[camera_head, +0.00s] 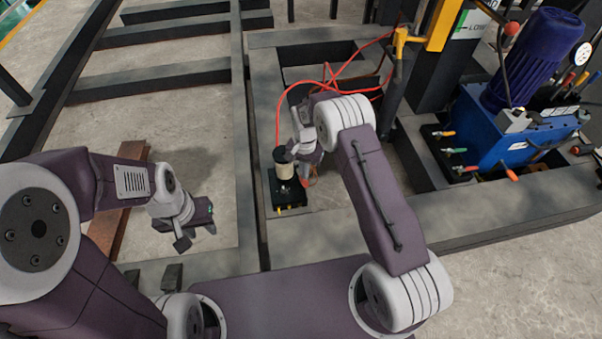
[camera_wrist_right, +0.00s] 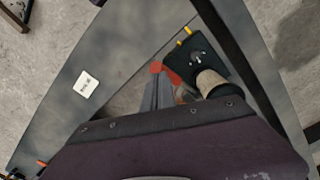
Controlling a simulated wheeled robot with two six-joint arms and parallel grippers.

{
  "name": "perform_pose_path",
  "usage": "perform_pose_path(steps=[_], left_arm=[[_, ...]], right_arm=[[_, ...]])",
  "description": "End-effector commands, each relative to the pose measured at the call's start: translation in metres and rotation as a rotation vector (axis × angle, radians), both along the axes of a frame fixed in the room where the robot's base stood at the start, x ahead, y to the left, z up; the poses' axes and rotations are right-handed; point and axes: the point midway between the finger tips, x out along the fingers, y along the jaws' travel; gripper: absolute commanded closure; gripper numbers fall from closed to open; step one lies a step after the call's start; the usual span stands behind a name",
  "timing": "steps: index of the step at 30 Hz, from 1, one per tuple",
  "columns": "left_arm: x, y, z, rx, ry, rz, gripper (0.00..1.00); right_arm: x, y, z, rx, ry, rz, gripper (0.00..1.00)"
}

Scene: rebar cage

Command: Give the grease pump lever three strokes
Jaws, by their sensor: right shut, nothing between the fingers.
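The grease pump (camera_head: 284,165) stands on a small black base plate, with a pale cylinder and a dark cap. Its base (camera_wrist_right: 197,55) and cylinder (camera_wrist_right: 212,82) also show in the right wrist view. The lever's red-orange knob (camera_head: 309,182) shows just right of the pump; the red knob (camera_wrist_right: 157,67) is also at my fingertips in the wrist view. My right gripper (camera_wrist_right: 158,88) is shut and empty, right beside the lever; whether it touches is unclear. My left gripper (camera_head: 196,237) is open and empty, over the floor left of the frame beam.
A blue hydraulic unit (camera_head: 514,130) with a motor and colored valve handles stands at the right. Red hoses (camera_head: 325,84) run behind my right arm. Grey steel beams (camera_head: 255,120) surround the pump. A rusty beam (camera_head: 118,205) lies at the left.

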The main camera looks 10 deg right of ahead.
Motion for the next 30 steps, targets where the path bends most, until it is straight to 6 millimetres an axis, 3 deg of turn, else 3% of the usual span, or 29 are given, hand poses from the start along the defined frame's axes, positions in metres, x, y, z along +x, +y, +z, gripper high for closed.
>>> perform_pose_path(steps=[30], left_arm=[[0.0, 0.0, 0.001, 0.0, 0.0, 0.0, 0.64]], right_arm=[[-0.013, 0.0, -0.014, 0.0, 0.0, 0.0, 1.0]])
